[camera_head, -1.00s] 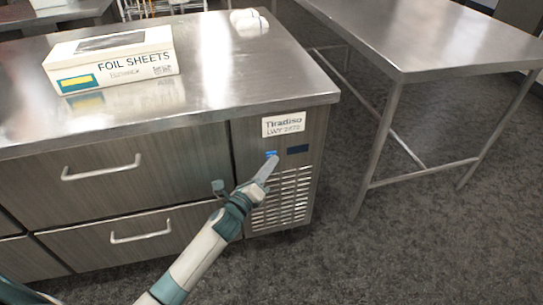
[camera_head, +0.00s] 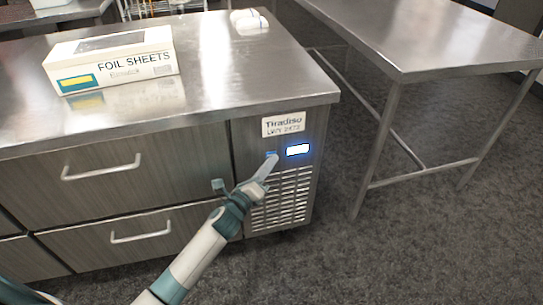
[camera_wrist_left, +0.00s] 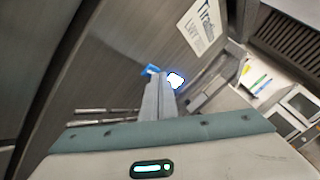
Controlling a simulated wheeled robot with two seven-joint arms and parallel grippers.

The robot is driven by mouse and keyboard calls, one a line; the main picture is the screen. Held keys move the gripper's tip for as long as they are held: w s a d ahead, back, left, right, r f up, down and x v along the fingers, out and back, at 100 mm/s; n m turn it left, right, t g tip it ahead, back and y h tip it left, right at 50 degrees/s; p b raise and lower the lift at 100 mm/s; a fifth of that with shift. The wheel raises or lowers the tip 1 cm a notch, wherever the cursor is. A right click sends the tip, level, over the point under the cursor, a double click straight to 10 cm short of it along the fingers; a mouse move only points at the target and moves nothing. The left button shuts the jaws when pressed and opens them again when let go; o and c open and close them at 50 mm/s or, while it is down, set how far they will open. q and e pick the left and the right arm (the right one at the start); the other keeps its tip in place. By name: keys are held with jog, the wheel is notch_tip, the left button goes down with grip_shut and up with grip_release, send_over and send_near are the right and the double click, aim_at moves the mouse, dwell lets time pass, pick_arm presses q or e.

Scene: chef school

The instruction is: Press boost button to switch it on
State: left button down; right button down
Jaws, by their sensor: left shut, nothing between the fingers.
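The small blue boost button (camera_head: 271,154) sits on the front panel of the steel counter, left of a small display (camera_head: 298,150) that is lit white-blue. My left gripper (camera_head: 270,162) is shut and empty, with its fingertips at the button, partly covering it. In the left wrist view the fingers (camera_wrist_left: 159,98) point at the panel, with the blue button (camera_wrist_left: 151,70) just beyond the tips and the bright display (camera_wrist_left: 176,80) beside them. I cannot tell if the tips touch the button. My right gripper is not in view.
A label plate (camera_head: 284,124) is above the display and a vent grille (camera_head: 282,198) below. Drawers with bar handles (camera_head: 101,168) are to the left. A foil sheets box (camera_head: 112,62) lies on the counter (camera_head: 215,85). A steel table (camera_head: 440,45) stands right, with open floor between.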

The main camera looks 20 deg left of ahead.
pick_arm(q)
jog(key=shift+s, duration=0.1)
jog(key=shift+s+d, duration=0.3)
jog(key=shift+s, duration=0.1)
jog(key=s+d+p, duration=0.1)
jog(key=s+d, duration=0.2)
jog(key=s, duration=0.2)
jog(key=shift+d, duration=0.2)
dwell(0.6)
dwell(0.4)
